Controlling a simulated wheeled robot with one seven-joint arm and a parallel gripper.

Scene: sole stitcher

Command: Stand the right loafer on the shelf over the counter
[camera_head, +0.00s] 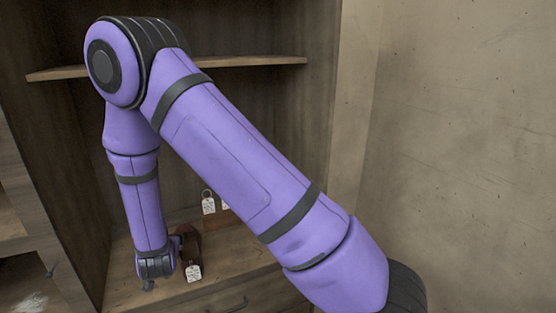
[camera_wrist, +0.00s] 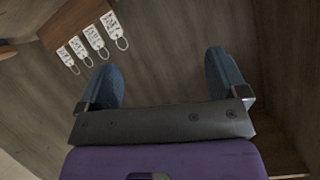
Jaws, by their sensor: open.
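A dark brown item (camera_head: 188,242), which looks like a loafer, is on the counter (camera_head: 240,258), partly hidden behind my arm. A white tag (camera_head: 193,273) hangs at its front. I cannot tell which shoe of a pair it is. My gripper (camera_head: 149,284) is low over the counter, just left of that item. In the wrist view, my gripper (camera_wrist: 165,80) has its two blue fingers wide apart with nothing between them. No whole loafer shows there. The shelf (camera_head: 255,61) runs across the cabinet above the counter, its middle partly covered by my arm; its visible parts are bare.
A brown wooden bar (camera_wrist: 75,20) with several white tags (camera_wrist: 93,38) is on the cabinet's back; one tag (camera_head: 208,204) shows in the head view. A drawer (camera_head: 235,305) is below the counter. A plain wall (camera_head: 460,150) stands at the right, and other shelving (camera_head: 12,215) at the left.

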